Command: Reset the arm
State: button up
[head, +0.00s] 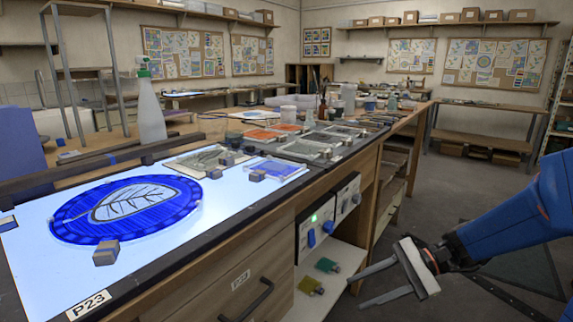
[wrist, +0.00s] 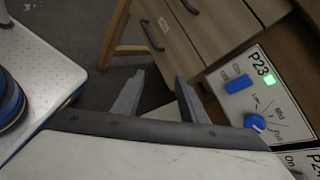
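My gripper (head: 368,285) is at the lower right of the head view, at the end of my blue arm. Its two fingers are spread apart with nothing between them. It hangs in free air to the right of the workbench, beside the control boxes. In the wrist view my gripper (wrist: 160,92) also shows open and empty, with the floor and the bench front beyond it.
A lit bench top (head: 190,262) holds a round blue glass piece (head: 75,222) with a leaf design. A control box (head: 314,232) with a green light and blue knob is on the bench front, also close in the wrist view (wrist: 262,95). Open floor (head: 455,190) lies behind my arm.

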jog(key=s+d+r+n+t+h, duration=0.1)
jog(key=s+d+n+t+h, duration=0.4)
jog(key=s+d+n+h, duration=0.5)
jog(key=s+n+h, duration=0.1)
jog(key=s+h, duration=0.1)
jog(key=shift+s+d+r+h, duration=0.35)
jog(key=shift+s+h, duration=0.05)
dwell(1.3)
